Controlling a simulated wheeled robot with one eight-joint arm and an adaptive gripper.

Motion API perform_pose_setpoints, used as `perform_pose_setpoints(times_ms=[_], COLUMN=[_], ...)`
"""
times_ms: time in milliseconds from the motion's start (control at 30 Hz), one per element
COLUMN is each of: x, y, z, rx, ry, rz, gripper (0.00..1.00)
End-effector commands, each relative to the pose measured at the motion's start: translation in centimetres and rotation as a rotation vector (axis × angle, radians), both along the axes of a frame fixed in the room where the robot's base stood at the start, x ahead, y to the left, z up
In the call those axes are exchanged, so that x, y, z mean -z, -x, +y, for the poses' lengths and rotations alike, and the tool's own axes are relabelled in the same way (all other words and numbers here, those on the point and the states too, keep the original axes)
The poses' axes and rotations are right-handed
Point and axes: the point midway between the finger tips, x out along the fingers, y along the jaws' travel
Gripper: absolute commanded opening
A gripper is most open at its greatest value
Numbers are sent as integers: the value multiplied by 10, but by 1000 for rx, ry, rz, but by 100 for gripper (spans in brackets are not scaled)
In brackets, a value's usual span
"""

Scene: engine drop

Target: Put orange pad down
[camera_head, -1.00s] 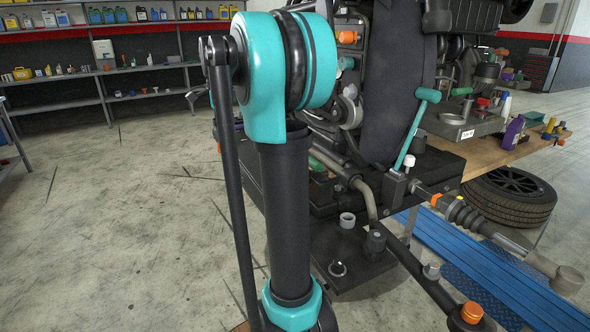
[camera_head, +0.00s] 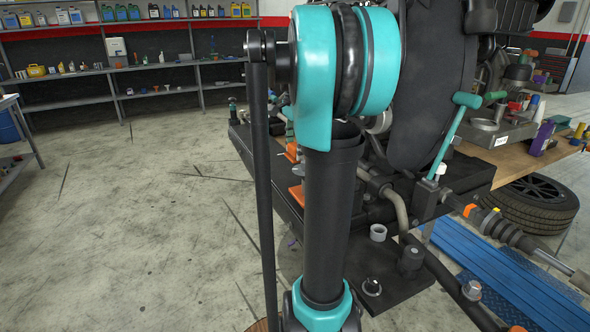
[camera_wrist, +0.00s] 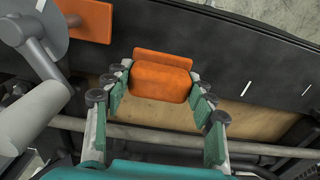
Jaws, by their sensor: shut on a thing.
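My gripper (camera_wrist: 160,82) is shut on an orange pad (camera_wrist: 160,84), seen in the wrist view between its green-lined fingers. The pad is held over a dark frame with an opening, through which a tan surface shows. I cannot tell whether the pad touches anything below. A second flat orange pad (camera_wrist: 88,17) lies on the dark surface at the upper left. In the head view, orange pieces show left of my arm, one farther back (camera_head: 292,152) and one nearer (camera_head: 297,194). My arm hides most of the gripper there.
A dark platform (camera_head: 262,165) lies around my arm, with the engine parts (camera_head: 435,95) rising at its right. A teal-handled lever (camera_head: 452,130) stands up there. A tyre (camera_head: 535,203) and blue ramp (camera_head: 500,275) lie at the right. Open floor (camera_head: 130,230) is at the left.

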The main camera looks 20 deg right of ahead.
Motion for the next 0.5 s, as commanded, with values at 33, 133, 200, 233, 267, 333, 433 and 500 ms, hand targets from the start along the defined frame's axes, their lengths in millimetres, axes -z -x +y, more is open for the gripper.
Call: perform_pose_setpoints(times_ms=[33, 133, 200, 233, 267, 333, 433, 500], x=[11, 25, 32, 33, 35, 38, 47, 57], y=[0, -1, -1, -1, -1, 0, 0, 0], z=[0, 0, 0, 0, 0, 0, 0, 0], rx=[0, 0, 0, 0, 0, 0, 0, 0], ry=[0, 0, 0, 0, 0, 0, 0, 0], rz=[0, 0, 0, 0, 0, 0, 0, 0], gripper=[29, 29, 29, 29, 29, 29, 29, 29])
